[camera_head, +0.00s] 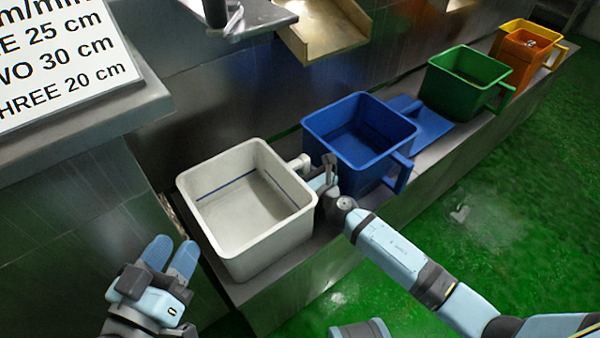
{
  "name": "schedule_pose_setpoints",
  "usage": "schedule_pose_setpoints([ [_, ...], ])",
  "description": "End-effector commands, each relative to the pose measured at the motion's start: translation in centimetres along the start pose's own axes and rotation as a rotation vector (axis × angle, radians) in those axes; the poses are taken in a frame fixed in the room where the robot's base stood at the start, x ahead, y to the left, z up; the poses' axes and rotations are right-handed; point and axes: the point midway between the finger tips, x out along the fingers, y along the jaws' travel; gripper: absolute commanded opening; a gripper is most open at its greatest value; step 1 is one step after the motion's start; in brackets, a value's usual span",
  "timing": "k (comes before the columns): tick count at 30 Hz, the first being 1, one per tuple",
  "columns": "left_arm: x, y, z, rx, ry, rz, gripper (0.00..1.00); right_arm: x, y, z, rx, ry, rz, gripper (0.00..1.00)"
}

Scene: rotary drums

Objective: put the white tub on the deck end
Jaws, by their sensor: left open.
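The white tub (260,235), empty with a blue line inside, stands upright near the close left end of the long grey deck (318,262). Its handle (300,162) points right, towards the blue tub. My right gripper (324,172) is at this handle, between the two tubs. Its fingers are partly hidden, and I cannot tell whether they grip the handle. My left gripper (171,254) is open and empty, with light blue fingers, left of the white tub and apart from it.
A blue tub (360,135) stands close right of the white one, with a flat blue piece (422,124) behind it. A green tub (470,80) and orange and yellow tubs (520,55) stand farther along. A sign (55,65) rests on a ledge upper left. Green floor lies right.

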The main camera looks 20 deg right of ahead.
Motion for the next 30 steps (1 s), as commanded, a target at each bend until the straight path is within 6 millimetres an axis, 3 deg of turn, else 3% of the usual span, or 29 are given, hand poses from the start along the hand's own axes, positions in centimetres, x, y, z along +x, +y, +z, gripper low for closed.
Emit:
schedule_pose_setpoints([
  [9,0.0,-0.1,0.4,-0.001,-0.011,0.001,0.43,0.0,0.0,-0.1,0.003,-0.002,0.000,0.00],
  [10,0.0,0.0,0.3,-0.001,-0.013,0.001,0.43,0.0,0.0,-0.2,0.000,0.000,0.000,0.28],
  [13,0.0,0.0,0.3,-0.001,-0.012,0.001,0.43,0.0,0.0,-0.1,0.000,0.000,0.000,0.49],
  [23,0.0,0.1,-0.2,0.001,-0.007,0.001,0.43,0.0,0.0,0.3,0.000,0.000,0.000,0.49],
  [30,0.0,0.1,-0.5,0.003,0.016,-0.001,0.43,-4.0,0.1,0.0,0.002,0.003,0.001,0.49],
])
